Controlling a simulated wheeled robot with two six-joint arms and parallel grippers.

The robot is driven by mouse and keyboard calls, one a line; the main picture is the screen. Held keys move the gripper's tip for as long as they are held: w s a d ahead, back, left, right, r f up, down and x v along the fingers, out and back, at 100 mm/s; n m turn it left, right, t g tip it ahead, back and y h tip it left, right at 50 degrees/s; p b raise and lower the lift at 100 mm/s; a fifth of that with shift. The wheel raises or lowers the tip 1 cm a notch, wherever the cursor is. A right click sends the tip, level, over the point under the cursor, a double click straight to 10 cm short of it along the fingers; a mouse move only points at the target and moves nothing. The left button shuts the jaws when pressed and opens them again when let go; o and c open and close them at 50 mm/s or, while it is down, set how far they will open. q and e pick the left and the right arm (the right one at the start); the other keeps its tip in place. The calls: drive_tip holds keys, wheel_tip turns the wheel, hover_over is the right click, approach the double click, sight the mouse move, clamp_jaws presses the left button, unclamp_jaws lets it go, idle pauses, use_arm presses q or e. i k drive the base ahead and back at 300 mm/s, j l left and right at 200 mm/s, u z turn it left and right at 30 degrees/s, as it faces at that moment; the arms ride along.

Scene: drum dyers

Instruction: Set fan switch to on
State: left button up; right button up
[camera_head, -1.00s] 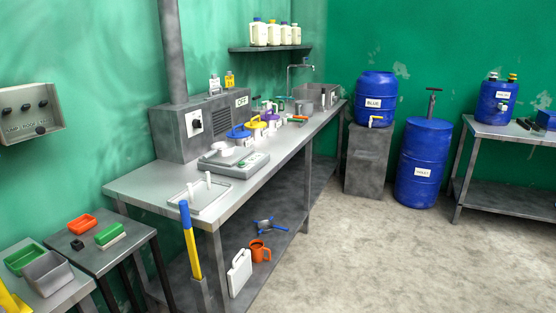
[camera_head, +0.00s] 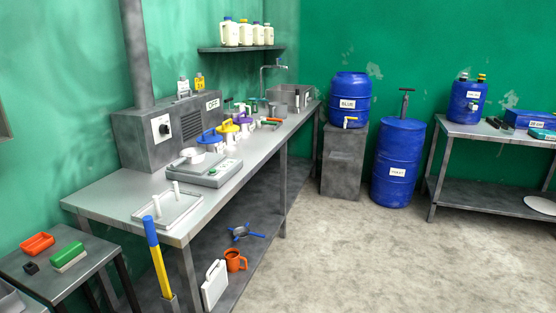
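A grey metal machine (camera_head: 155,150) stands on the steel bench against the left wall, with a duct rising from it. A white plate with a dark knob (camera_head: 163,129) is on its front. A white sign reading OFF (camera_head: 212,104) is at its right end. A beige wall panel (camera_head: 3,126) is cut off at the left edge; only a sliver shows, and its switches are outside the view. I cannot tell from this view alone which control is the fan switch. Neither of my grippers is in view.
The steel bench (camera_head: 125,183) carries a scale (camera_head: 208,171), a white tray (camera_head: 168,208) and several coloured-lid jugs. A low table (camera_head: 88,243) stands in front at left. A yellow-and-blue handle (camera_head: 158,255) rises beside the bench. Blue drums (camera_head: 397,160) stand at the back. The floor (camera_head: 350,250) is clear.

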sight(164, 129)
drive_tip(key=i+l+u, duration=0.1)
drive_tip(key=i, duration=0.25)
drive_tip(key=i+l+u, duration=0.1)
drive_tip(key=i+u, duration=0.25)
drive_tip(key=i, duration=0.2)
drive_tip(key=i+l+u, duration=0.25)
drive_tip(key=i, duration=0.2)
drive_tip(key=i+l+u, duration=0.25)
drive_tip(key=i, duration=0.2)
drive_tip(key=k+l, duration=0.15)
drive_tip(key=l, duration=0.2)
drive_tip(key=k+l, duration=0.1)
drive_tip(key=l, duration=0.2)
drive_tip(key=k+l, duration=0.15)
drive_tip(key=l, duration=0.2)
drive_tip(key=k+l, duration=0.1)
drive_tip(key=l, duration=0.2)
